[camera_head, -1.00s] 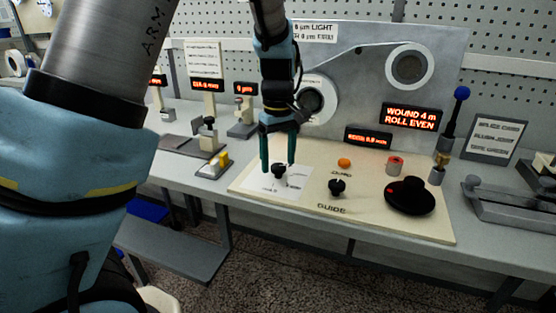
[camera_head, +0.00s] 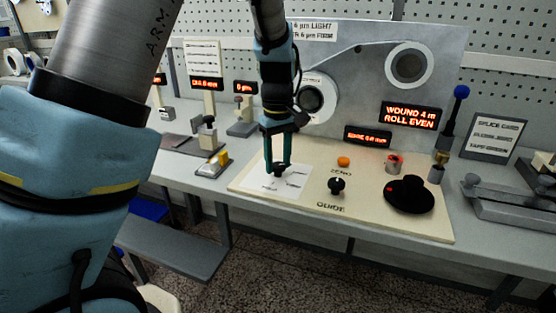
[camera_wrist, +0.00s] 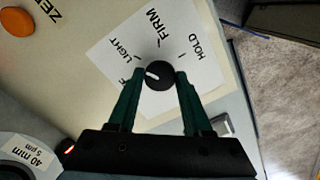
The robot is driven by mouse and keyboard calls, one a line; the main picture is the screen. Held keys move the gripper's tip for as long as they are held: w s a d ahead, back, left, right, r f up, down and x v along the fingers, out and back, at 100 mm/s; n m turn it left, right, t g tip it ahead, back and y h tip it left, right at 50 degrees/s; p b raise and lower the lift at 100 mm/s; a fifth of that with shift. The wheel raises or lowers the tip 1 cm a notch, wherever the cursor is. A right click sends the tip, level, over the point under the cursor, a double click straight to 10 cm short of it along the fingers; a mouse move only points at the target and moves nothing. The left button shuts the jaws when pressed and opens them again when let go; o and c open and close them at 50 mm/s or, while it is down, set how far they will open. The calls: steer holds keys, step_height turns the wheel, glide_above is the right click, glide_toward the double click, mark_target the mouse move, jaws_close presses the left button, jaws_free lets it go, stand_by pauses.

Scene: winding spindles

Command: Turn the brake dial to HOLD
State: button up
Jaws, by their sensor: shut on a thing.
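The brake dial (camera_wrist: 160,75) is a round black knob with a white pointer mark, on a white card (camera_wrist: 205,88). In the wrist view the card reads LIGHT, FIRM and HOLD, plus a label partly hidden by a finger. The pointer mark lies toward the left, on the LIGHT side and away from HOLD. My gripper (camera_wrist: 160,78) is shut on the dial, one dark green finger on each side. In the head view my gripper (camera_head: 279,165) points down over the dial (camera_head: 279,173), whose sides the fingers partly cover.
Right of the card on the cream panel (camera_head: 300,213) are the GUIDE knob (camera_head: 337,186), an orange button (camera_head: 344,161), a red-topped part (camera_head: 394,162) and a large black handwheel (camera_head: 409,195).

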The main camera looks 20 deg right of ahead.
jaws_close()
steer(key=shift+m, duration=0.3)
steer(key=m, duration=0.4)
steer(key=m+p, duration=0.1)
steer(key=m, duration=0.6)
steer(key=shift+m, duration=0.3)
steer(key=m+p, duration=0.2)
steer(key=m, duration=0.4)
steer(key=shift+r, duration=0.1)
steer(key=m+p, duration=0.3)
steer(key=m, duration=0.2)
steer(key=shift+m, duration=0.3)
